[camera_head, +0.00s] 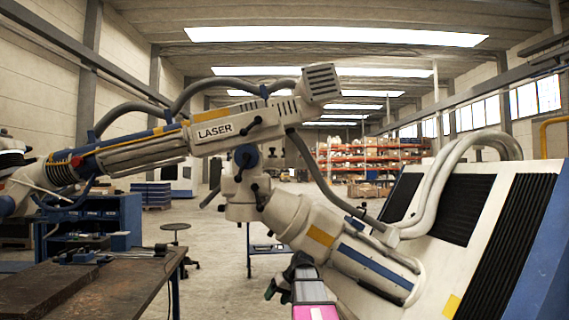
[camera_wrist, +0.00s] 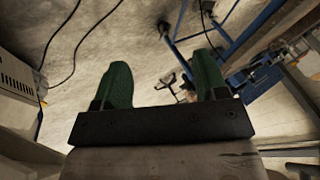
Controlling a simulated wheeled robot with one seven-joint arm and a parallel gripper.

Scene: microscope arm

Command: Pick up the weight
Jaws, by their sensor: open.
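I cannot make out a weight with certainty in either view. Several small dark items (camera_head: 78,256) lie on the workbench at the left in the head view, too small to identify. My gripper (camera_wrist: 161,75) shows two green fingers spread apart, with nothing between them and the floor behind. In the head view, my gripper (camera_head: 284,282) is low in the middle, partly hidden by my own arm, in the open space to the right of the workbench and apart from it.
The workbench (camera_head: 110,288) has a dark top at lower left. A large white-and-blue machine (camera_head: 430,255) stands close on the right. A stool (camera_head: 176,235) stands behind the workbench. Cables (camera_wrist: 65,45) cross the floor in the wrist view.

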